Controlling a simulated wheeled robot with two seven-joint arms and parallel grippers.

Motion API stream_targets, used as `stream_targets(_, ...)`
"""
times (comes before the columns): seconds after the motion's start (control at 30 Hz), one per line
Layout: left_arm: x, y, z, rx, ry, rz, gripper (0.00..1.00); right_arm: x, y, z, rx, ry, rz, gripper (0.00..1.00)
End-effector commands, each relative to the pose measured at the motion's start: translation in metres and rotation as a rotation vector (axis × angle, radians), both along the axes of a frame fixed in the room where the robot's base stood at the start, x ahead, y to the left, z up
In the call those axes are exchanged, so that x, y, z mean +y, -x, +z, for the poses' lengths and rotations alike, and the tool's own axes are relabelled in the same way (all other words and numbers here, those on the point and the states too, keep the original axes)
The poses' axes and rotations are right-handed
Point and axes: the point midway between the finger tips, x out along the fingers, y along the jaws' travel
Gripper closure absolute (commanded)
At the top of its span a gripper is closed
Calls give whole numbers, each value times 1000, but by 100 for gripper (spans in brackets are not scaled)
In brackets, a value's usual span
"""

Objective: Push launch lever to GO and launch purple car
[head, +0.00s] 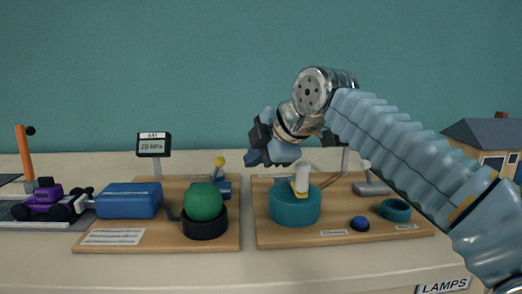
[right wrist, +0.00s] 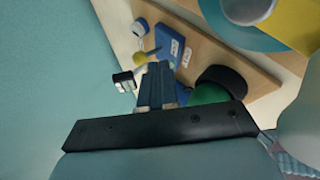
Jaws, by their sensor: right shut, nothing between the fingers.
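The purple car (head: 45,204) sits on a dark track at the far left, beside the blue box (head: 129,200). The launch lever has a yellow knob (head: 220,161) and a blue base (head: 222,188) on the left wooden board. In the right wrist view the knob (right wrist: 140,58) is just beside my fingertips, and the base (right wrist: 172,45) with white labels lies beyond; the labels are too small to read. My right gripper (head: 256,146) is shut and empty, right of the knob and higher in the head view. Contact with the knob cannot be told. My left gripper is out of view.
A green ball (head: 203,201) sits in a black ring. A gauge display (head: 154,145) stands behind the blue box. The right board (head: 290,238) holds a teal cylinder (head: 295,207), a blue button (head: 360,223) and a teal ring (head: 395,210). A model house (head: 485,145) stands far right.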

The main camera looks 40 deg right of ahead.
Motion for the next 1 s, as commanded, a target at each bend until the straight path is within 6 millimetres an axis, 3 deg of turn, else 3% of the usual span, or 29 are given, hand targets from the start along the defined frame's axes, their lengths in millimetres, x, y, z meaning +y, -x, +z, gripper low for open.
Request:
stream_targets(0.2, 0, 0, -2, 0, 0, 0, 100, 3, -35, -32, 5, 0, 0, 100)
stream_targets(0.43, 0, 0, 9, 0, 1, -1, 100, 10, -65, -24, 1, -1, 1, 100)
stream_targets(1.0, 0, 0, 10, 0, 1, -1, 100, 12, -72, -23, 0, 0, 0, 100)
